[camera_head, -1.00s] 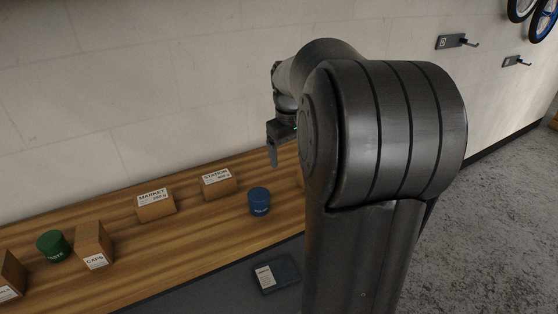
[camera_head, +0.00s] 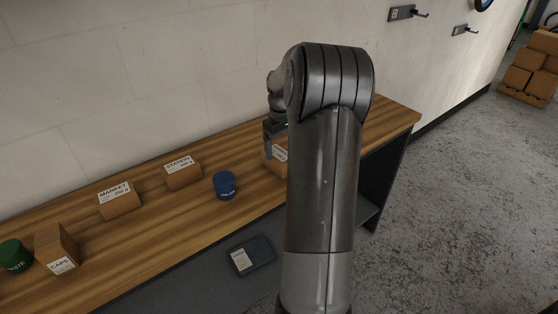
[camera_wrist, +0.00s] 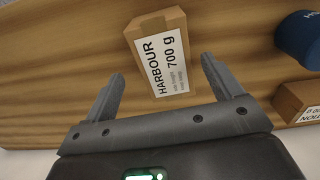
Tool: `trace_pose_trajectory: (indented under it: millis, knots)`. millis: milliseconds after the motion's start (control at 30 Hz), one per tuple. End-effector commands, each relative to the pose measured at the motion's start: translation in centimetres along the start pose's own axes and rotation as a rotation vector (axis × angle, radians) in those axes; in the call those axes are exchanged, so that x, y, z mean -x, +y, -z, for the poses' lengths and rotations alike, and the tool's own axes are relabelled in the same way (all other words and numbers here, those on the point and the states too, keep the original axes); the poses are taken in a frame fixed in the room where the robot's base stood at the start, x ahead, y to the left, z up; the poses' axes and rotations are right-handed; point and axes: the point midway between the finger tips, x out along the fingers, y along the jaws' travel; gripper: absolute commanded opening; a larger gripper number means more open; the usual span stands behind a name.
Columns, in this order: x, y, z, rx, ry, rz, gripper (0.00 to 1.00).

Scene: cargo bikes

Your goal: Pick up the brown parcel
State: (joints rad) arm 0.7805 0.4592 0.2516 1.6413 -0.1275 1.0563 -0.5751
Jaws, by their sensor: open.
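A brown parcel (camera_wrist: 160,57) labelled "HARBOUR 700 g" lies on the wooden bench in the wrist view, ahead of and between my open fingers. In the head view this brown parcel (camera_head: 271,164) is partly hidden by my arm. My gripper (camera_wrist: 162,72) is open and empty, with one finger to each side of the parcel's near part; I cannot tell how far above it the fingers are. In the head view my gripper (camera_head: 268,143) shows just over the parcel. Other brown parcels read "STATION" (camera_head: 183,174), "MARKET" (camera_head: 120,203) and "CAPS" (camera_head: 55,249).
A blue tin (camera_head: 224,186) stands left of the labelled parcel, and a green tin (camera_head: 14,257) at far left. The wooden bench (camera_head: 150,235) runs along the wall. A dark box (camera_head: 252,256) lies on the lower shelf. Stacked cartons (camera_head: 530,72) stand at far right.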

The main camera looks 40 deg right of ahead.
Motion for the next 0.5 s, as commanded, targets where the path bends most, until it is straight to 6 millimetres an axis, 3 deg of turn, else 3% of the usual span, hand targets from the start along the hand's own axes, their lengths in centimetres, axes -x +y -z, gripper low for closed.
trace_pose_trajectory:
  millis: [300,500]
  knots:
    - [-4.3,-0.6,0.4,-0.001,-0.003,0.003,0.85]
    - [-5.2,-0.6,0.5,-0.001,-0.001,0.001,0.85]
